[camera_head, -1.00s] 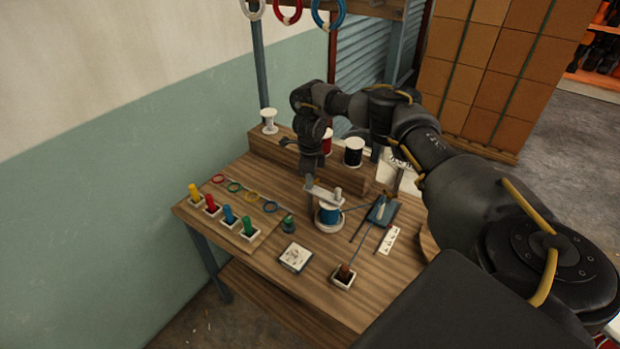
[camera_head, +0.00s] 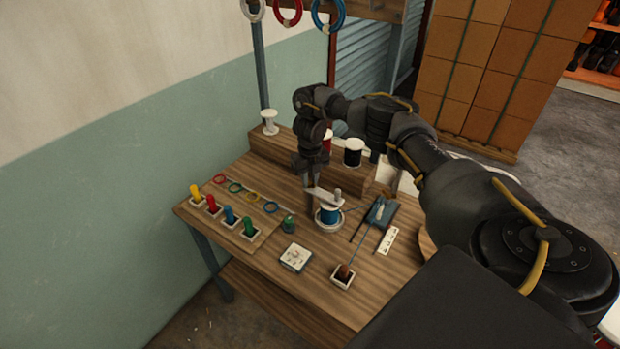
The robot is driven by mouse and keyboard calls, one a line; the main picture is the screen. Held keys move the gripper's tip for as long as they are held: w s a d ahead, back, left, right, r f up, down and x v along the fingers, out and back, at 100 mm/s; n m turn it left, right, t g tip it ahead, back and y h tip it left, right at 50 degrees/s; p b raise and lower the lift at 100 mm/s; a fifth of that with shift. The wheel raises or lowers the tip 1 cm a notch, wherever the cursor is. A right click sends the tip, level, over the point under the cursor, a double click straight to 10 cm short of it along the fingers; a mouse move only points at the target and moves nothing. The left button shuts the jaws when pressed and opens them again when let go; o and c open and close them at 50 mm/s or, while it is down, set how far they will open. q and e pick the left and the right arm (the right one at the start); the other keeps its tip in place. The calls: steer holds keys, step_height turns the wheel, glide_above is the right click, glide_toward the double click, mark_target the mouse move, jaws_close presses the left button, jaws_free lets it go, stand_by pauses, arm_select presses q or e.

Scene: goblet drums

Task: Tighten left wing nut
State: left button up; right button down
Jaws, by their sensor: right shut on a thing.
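A blue spool (camera_head: 329,215) sits in a round white base on the workbench, with a pale flat bar (camera_head: 322,196) across its top. A small pale upright piece (camera_head: 338,195) stands at the right part of the bar. My right gripper (camera_head: 309,186) points straight down at the bar's left end, shut on what appears to be the left wing nut. The nut itself is hidden by the fingers and too small to make out. My left gripper is not in view.
Coloured pegs (camera_head: 229,215) stand in holders at the left, with several coloured rings behind. A white card block (camera_head: 295,257) lies in front, and a blue tool (camera_head: 381,212) lies to the right. A raised wooden ledge (camera_head: 270,152) with spools runs along the back.

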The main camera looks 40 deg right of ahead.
steer(key=m+p, duration=0.1)
steer(key=m, duration=0.3)
steer(key=shift+r+m, duration=0.1)
steer(key=shift+m, duration=0.2)
steer(key=m+p, duration=0.1)
steer(key=m, duration=0.2)
steer(key=shift+m+p, duration=0.3)
steer(key=shift+p, duration=0.05)
steer(key=m+p, duration=0.1)
steer(key=m, duration=0.2)
steer(key=shift+m, duration=0.3)
steer(key=m+p, duration=0.2)
steer(key=m, duration=0.2)
steer(key=shift+m+p, duration=0.3)
steer(key=shift+p, duration=0.05)
steer(key=m+p, duration=0.2)
steer(key=m, duration=0.2)
steer(key=shift+m, duration=0.3)
steer(key=m+p, duration=0.1)
steer(key=m, duration=0.1)
steer(key=shift+m, duration=0.3)
steer(key=m, duration=0.2)
steer(key=shift+m+p, duration=0.3)
steer(key=shift+m, duration=2)
steer(key=shift+w, duration=0.1)
